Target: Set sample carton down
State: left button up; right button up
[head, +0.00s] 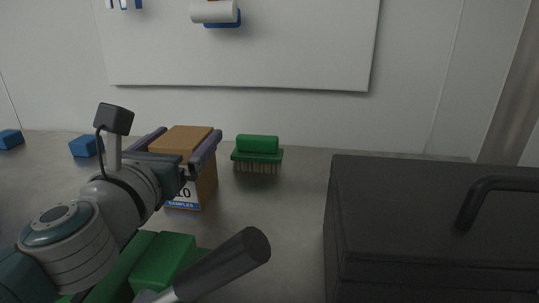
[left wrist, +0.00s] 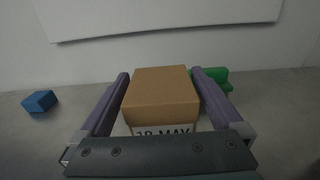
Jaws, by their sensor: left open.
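The sample carton (head: 207,187) is a brown box with a white and blue "SAMPLES" label. It stands upright on the grey surface in the head view. It also shows in the left wrist view (left wrist: 160,92), where part of a date label reads "MAY". My left gripper (head: 184,138) is open, with one finger on each side of the carton. In the left wrist view, a narrow gap shows between the carton and the fingers (left wrist: 160,85). The carton's lower front is partly hidden by my gripper and arm. My right gripper is not in view.
A green brush (head: 257,150) stands just right of the carton. A large black case (head: 430,215) with a handle fills the right side. Blue blocks (head: 86,146) lie to the left. Green objects (head: 165,262) and a dark cylinder (head: 243,254) are in front. A white board (head: 240,60) hangs behind.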

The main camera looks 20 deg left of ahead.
pick_arm(q)
grip_shut()
dwell(0.7)
